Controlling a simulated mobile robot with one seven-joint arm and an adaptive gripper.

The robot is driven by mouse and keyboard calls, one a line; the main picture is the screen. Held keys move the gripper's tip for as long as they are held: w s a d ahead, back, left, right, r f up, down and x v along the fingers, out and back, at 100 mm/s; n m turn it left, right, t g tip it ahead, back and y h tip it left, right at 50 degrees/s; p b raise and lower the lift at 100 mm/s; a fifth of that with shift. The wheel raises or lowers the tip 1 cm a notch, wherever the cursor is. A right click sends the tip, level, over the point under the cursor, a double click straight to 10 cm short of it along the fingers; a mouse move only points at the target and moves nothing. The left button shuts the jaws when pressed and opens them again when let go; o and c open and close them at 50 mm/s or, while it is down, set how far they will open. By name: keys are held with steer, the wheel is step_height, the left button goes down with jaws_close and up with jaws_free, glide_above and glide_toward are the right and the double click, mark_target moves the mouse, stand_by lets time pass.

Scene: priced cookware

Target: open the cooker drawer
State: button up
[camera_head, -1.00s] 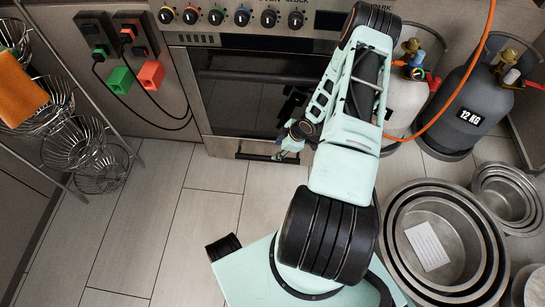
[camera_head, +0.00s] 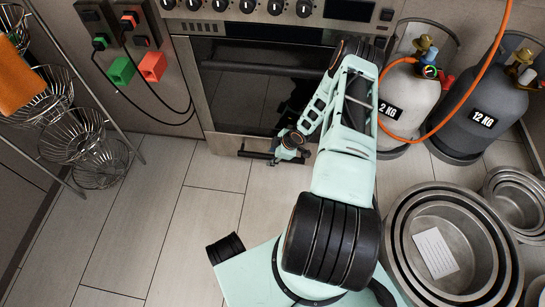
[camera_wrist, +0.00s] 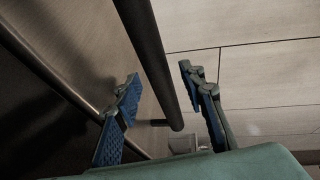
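The cooker (camera_head: 222,97) stands at the back in the head view, with a dark glass oven door. The cooker drawer (camera_head: 225,145) is the low panel under that door; it looks closed or nearly so. Its dark bar handle (camera_head: 256,155) runs along the front, its right part hidden by my gripper (camera_head: 290,148). In the wrist view the handle (camera_wrist: 152,60) passes between the two blue-padded fingers of my gripper (camera_wrist: 158,80). The fingers are apart, one on each side of the bar, with gaps visible.
Two gas bottles (camera_head: 480,115) with an orange hose stand right of the cooker. Nested metal pots (camera_head: 395,240) sit on the floor at right. A wire basket rack (camera_head: 72,140) is at left. The tiled floor (camera_head: 160,215) before the cooker's left side is clear.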

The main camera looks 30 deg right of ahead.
jaws_close()
stand_by(0.5)
